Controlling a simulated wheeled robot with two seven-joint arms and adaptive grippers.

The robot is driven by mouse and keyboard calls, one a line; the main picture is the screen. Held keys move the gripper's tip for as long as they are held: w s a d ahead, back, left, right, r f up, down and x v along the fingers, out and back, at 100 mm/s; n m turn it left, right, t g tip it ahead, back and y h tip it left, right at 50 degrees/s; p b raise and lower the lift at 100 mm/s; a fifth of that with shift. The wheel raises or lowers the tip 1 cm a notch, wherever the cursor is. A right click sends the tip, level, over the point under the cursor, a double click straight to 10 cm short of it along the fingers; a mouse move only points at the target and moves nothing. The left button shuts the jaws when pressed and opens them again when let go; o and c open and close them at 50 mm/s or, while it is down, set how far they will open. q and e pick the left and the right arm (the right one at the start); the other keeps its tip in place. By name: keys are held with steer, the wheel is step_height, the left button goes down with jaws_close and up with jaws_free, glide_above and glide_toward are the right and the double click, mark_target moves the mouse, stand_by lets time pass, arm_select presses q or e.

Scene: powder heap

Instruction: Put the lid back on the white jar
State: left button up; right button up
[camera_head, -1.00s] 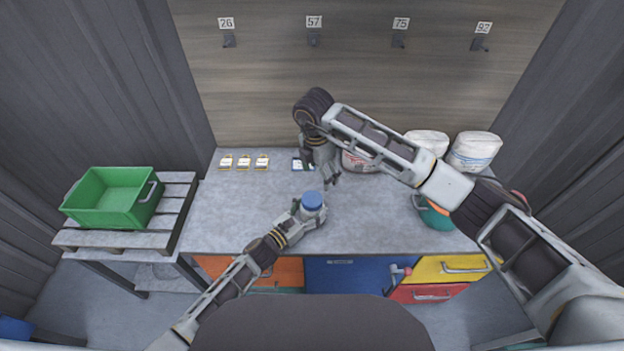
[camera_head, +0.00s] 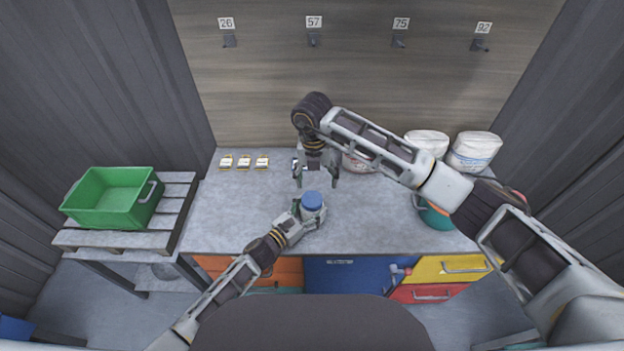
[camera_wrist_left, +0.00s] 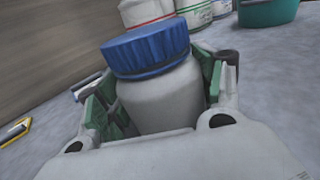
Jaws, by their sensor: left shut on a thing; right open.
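The white jar (camera_wrist_left: 163,97) stands upright between the fingers of my left gripper (camera_head: 310,214), which is shut on it near the front of the worktop. The blue lid (camera_head: 312,200) sits on top of the jar, and in the left wrist view the lid (camera_wrist_left: 147,49) covers its mouth. I cannot tell whether it is screwed tight. My right gripper (camera_head: 316,183) is open and empty, pointing down just behind the lid, with its fingers spread apart. The jar's body is mostly hidden in the head view.
A green crate (camera_head: 112,200) stands on a slatted pallet at the left. Three small cards (camera_head: 244,162) lie at the back left. White sacks (camera_head: 474,151) and a teal bowl (camera_head: 435,217) are at the right. The worktop (camera_head: 235,215) left of the jar is clear.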

mark_target(312, 198)
steer(key=n, duration=0.5)
steer(key=shift+s+a+n, duration=0.25)
steer(key=shift+a+n, duration=0.05)
steer(key=n, duration=0.6)
steer(key=shift+s+a+y, duration=0.15)
steer(key=shift+a+y, duration=0.1)
steer(key=shift+y, duration=0.05)
steer(key=n, duration=0.5)
steer(key=shift+a+n, duration=0.1)
steer(key=shift+n, duration=0.2)
steer(key=n, duration=0.6)
steer(key=shift+f, duration=0.15)
steer(key=shift+f, duration=3.9)
